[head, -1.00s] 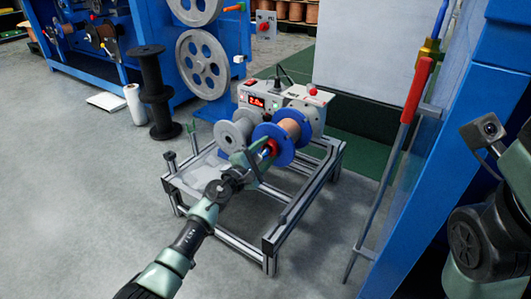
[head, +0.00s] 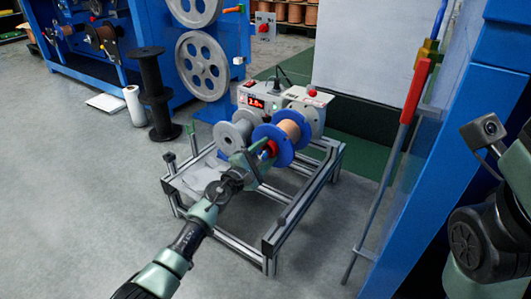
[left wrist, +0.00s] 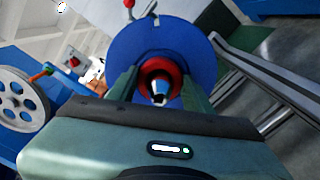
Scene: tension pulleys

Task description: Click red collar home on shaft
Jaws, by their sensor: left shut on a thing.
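The red collar (head: 270,149) sits at the near face of the blue-flanged spool (head: 285,158), which carries copper-coloured wire. In the left wrist view the collar (left wrist: 161,69) shows as a red ring around the tip of the shaft (left wrist: 159,91), in front of the blue flange (left wrist: 130,43). My left gripper (head: 262,158) has its fingers on either side of the collar and is shut on it; the fingers also show in the left wrist view (left wrist: 160,88). Whether the collar touches the flange is hidden. My right arm is at the right edge; its fingers are out of view.
A grey spool (head: 232,138) sits left of the blue one on the metal frame stand (head: 270,243). A control box with a red display (head: 256,102) is behind. A blue machine post (head: 440,150) with a red-handled rod (head: 414,92) stands right. Floor at front left is clear.

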